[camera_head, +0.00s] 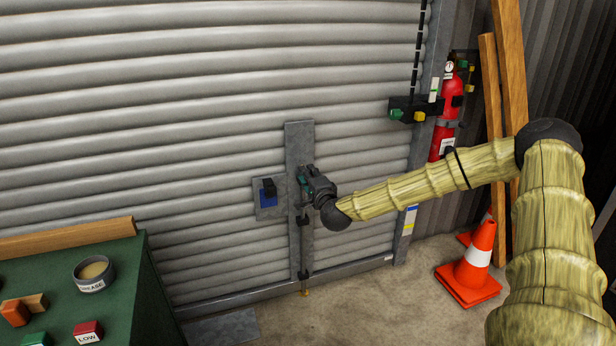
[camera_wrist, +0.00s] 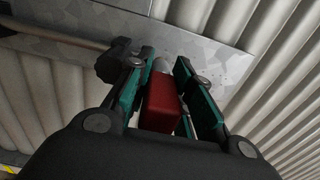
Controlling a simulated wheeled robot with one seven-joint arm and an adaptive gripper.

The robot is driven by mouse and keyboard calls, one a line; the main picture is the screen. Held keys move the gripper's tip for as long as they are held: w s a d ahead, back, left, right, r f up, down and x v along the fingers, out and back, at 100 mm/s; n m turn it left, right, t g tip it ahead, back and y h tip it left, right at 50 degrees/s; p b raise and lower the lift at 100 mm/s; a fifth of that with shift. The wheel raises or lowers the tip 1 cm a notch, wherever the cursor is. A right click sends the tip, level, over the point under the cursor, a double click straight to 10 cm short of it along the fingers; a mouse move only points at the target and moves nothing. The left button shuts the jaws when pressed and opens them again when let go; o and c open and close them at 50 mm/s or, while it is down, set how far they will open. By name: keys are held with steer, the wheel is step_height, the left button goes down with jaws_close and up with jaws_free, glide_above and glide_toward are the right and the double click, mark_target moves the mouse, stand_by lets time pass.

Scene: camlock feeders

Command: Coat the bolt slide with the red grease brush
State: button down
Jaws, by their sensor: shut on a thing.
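My gripper (camera_head: 305,180) is at the grey metal upright on the roller door, and is shut on a red block-shaped handle, the red grease brush (camera_wrist: 161,103), between its teal fingers (camera_wrist: 158,80). The brush's pale tip (camera_wrist: 161,65) points at the metal plate (camera_wrist: 190,45); I cannot tell whether it touches. The bolt slide (camera_head: 299,250) is a thin vertical rod on the upright, with dark brackets and a brass lower end. In the wrist view a rod (camera_wrist: 60,38) and a dark knob (camera_wrist: 114,60) lie beside the fingers. The brush is hidden in the head view.
A green bench (camera_head: 120,290) at lower left holds a grease tin (camera_head: 93,273), a red block marked LOW (camera_head: 88,331), an orange piece (camera_head: 15,312) and a green one (camera_head: 35,340).

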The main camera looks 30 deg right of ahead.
steer(key=shift+b+x, duration=0.35)
steer(key=shift+x, duration=0.65)
stand_by(1.0)
steer(key=shift+r, duration=0.1)
steer(key=shift+r+p, duration=1.5)
steer(key=shift+r, duration=0.55)
steer(key=shift+r+p, duration=1.5)
steer(key=shift+r, duration=0.7)
steer(key=shift+r, duration=0.1)
step_height(320, 180, up, 4)
steer(key=p, duration=0.3)
